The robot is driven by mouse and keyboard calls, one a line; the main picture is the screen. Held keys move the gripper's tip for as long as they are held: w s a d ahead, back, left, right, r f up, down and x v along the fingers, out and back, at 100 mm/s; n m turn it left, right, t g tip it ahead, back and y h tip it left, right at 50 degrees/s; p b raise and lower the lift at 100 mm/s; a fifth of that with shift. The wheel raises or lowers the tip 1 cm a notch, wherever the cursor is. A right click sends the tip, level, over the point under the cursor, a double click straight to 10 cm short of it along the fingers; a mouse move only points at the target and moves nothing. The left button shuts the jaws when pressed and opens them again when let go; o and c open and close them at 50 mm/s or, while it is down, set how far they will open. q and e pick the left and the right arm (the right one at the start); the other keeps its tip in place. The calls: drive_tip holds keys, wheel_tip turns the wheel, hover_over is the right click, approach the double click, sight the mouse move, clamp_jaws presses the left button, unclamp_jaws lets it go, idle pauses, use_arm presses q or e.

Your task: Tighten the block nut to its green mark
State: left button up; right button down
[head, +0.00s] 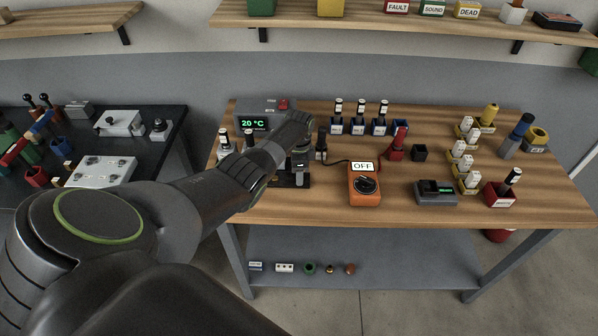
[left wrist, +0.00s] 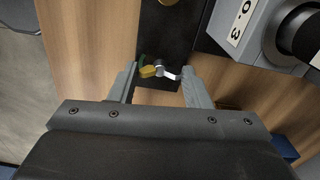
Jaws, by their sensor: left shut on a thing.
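The block nut (left wrist: 160,69) shows in the left wrist view as a small metal hub with a yellow wing to the left and a pale wing to the right. It sits on a dark plate (left wrist: 168,38). A small green mark (left wrist: 142,61) shows just above the yellow wing. My left gripper (left wrist: 160,76) has its fingers on both sides of the nut, shut on its wings. In the head view my left gripper (head: 299,170) points down at the dark plate, and its own hand hides the nut. My right gripper is not in view.
A grey block labelled 0.3 (left wrist: 258,30) stands close right of the nut. On the bench, an orange meter reading OFF (head: 364,187) stands to the right, with a 20 °C display box (head: 262,120) behind. Several dark bottles stand at the back.

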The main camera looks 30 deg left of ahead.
use_arm(q)
drive_tip(key=shift+m, duration=0.6)
drive_tip(key=o, duration=1)
drive_tip(key=shift+r, duration=0.6)
wheel_tip(320, 180, up, 16)
drive_tip(key=shift+r+b, duration=0.15)
drive_tip(key=shift+b, duration=0.9)
